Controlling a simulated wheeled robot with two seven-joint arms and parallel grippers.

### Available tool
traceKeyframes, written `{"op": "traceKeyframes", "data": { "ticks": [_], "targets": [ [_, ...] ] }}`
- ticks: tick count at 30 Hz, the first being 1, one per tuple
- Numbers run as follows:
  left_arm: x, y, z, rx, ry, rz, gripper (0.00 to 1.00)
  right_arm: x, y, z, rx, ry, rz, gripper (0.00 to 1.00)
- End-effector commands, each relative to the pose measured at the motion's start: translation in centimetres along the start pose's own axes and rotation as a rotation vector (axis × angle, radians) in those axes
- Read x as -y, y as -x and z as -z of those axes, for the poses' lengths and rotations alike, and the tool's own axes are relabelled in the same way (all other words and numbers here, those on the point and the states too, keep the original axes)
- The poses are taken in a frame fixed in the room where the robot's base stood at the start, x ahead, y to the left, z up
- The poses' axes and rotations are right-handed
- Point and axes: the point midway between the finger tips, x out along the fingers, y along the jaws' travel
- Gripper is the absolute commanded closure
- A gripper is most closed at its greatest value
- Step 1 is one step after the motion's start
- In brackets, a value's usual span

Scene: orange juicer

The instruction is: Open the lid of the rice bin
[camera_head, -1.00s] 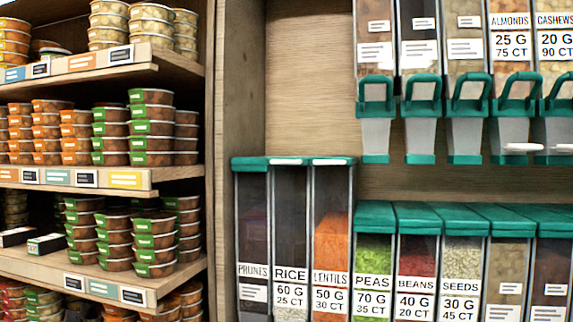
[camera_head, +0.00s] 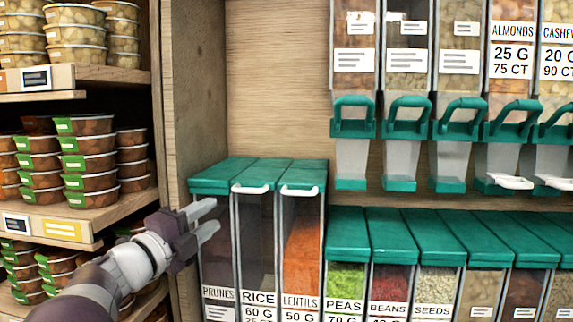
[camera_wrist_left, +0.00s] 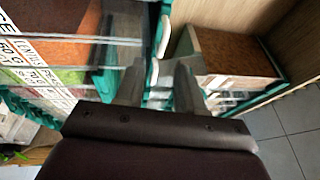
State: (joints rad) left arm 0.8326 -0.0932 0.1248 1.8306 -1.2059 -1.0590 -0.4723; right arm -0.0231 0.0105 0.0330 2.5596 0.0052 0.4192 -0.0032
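The rice bin (camera_head: 256,235) is the middle of three tall clear bins at the lower centre of the head view. Its green lid (camera_head: 262,171) is down, with a white handle (camera_head: 250,188) at the front edge. The bin looks dark inside. My left gripper (camera_head: 213,217) is in front of the prunes bin, left of the rice bin and a little below the handle. Its two fingers are apart and empty. They also show apart in the left wrist view (camera_wrist_left: 160,88), with white handles and green lids beyond them. My right gripper is not in view.
The prunes bin (camera_head: 215,245) and lentils bin (camera_head: 302,245) flank the rice bin. Lower green-lidded bins (camera_head: 335,232) stand to the right, below hanging dispensers (camera_head: 352,150). Shelves of stacked tubs (camera_head: 90,160) and a wooden upright (camera_head: 187,110) are at the left.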

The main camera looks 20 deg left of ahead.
Motion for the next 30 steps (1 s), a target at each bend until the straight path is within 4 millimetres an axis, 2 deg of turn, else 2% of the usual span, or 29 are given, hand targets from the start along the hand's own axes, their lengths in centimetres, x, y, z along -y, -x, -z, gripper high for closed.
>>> {"op": "traceKeyframes", "data": {
  "ticks": [1, 4, 12, 18, 22, 29, 30],
  "targets": [
    [0.8, 0.0, 0.1, -0.017, -0.026, 0.000, 0.62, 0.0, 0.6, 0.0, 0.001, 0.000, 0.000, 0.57],
    [1.0, -1.3, 0.3, -0.031, -0.038, 0.002, 0.62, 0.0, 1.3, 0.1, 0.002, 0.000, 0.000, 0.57],
    [1.2, -8.3, 0.5, -0.029, -0.030, 0.000, 0.62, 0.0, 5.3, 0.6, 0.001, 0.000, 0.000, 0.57],
    [0.8, -11.6, 0.5, -0.027, -0.032, 0.001, 0.62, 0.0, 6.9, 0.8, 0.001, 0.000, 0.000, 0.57],
    [0.5, -12.3, 0.5, -0.025, -0.031, 0.000, 0.62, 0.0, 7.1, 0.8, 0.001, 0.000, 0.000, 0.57],
    [0.4, -12.4, 0.5, -0.024, -0.031, 0.001, 0.62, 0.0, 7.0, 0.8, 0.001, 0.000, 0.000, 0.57],
    [0.4, -12.4, 0.5, -0.024, -0.031, 0.001, 0.75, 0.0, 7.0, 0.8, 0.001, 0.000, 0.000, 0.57]
  ]
}}
